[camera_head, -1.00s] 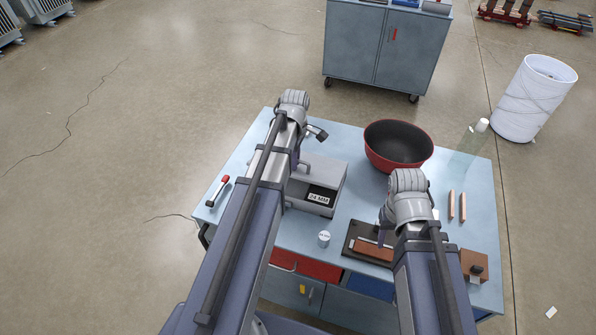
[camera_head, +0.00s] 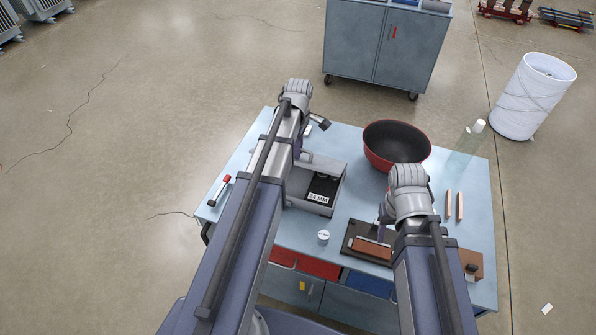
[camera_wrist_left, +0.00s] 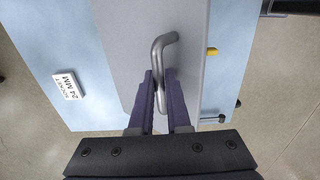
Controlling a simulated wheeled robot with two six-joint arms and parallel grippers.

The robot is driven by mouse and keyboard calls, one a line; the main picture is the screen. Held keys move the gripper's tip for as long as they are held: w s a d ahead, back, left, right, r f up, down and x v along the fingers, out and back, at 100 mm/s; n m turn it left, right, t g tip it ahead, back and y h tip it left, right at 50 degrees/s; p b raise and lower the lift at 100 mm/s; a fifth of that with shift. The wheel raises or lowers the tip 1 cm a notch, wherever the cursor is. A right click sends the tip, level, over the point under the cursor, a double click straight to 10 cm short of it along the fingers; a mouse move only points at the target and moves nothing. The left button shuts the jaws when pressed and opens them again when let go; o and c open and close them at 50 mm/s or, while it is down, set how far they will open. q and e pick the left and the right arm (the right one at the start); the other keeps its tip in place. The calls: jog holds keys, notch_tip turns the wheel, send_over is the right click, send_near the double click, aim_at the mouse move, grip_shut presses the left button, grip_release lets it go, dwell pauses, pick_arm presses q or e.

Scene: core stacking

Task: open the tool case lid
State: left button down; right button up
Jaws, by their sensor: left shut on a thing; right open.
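The grey tool case (camera_head: 318,208) stands on the blue table, left of the bowl. Its dark interior shows, with a card reading 24 MM (camera_head: 322,188) inside. The lid is raised at the back, mostly hidden behind my left arm. In the left wrist view the lid (camera_wrist_left: 125,45) is a flat grey panel with a bent metal handle (camera_wrist_left: 163,42). My left gripper (camera_wrist_left: 161,78) is shut on that handle, one purple finger on each side. My right gripper (camera_head: 382,226) is open above the dark tray (camera_head: 352,229) with a brown block (camera_head: 371,248); its tips are partly hidden.
A red bowl (camera_head: 375,150) stands behind the tray. A red-ended tool (camera_head: 220,190) lies at the table's left edge. A small white round item (camera_head: 323,237) is at the front. Two light sticks (camera_head: 454,207), a clear bottle (camera_head: 470,140) and a brown block (camera_head: 474,270) are on the right.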

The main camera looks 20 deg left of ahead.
pick_arm(q)
jog(key=shift+w+r+p, duration=0.35)
jog(key=shift+w+r, duration=0.1)
jog(key=shift+w, duration=0.2)
jog(key=shift+w+r+p, duration=0.35)
jog(key=shift+w+r, duration=0.05)
jog(key=shift+w, duration=0.35)
jog(key=shift+w+a, duration=0.1)
jog(key=w, duration=0.1)
jog(key=w+r+p, duration=0.1)
jog(key=w, duration=0.1)
jog(key=shift+a+r, duration=0.1)
jog(key=shift+r, duration=0.05)
jog(key=shift+w, duration=0.1)
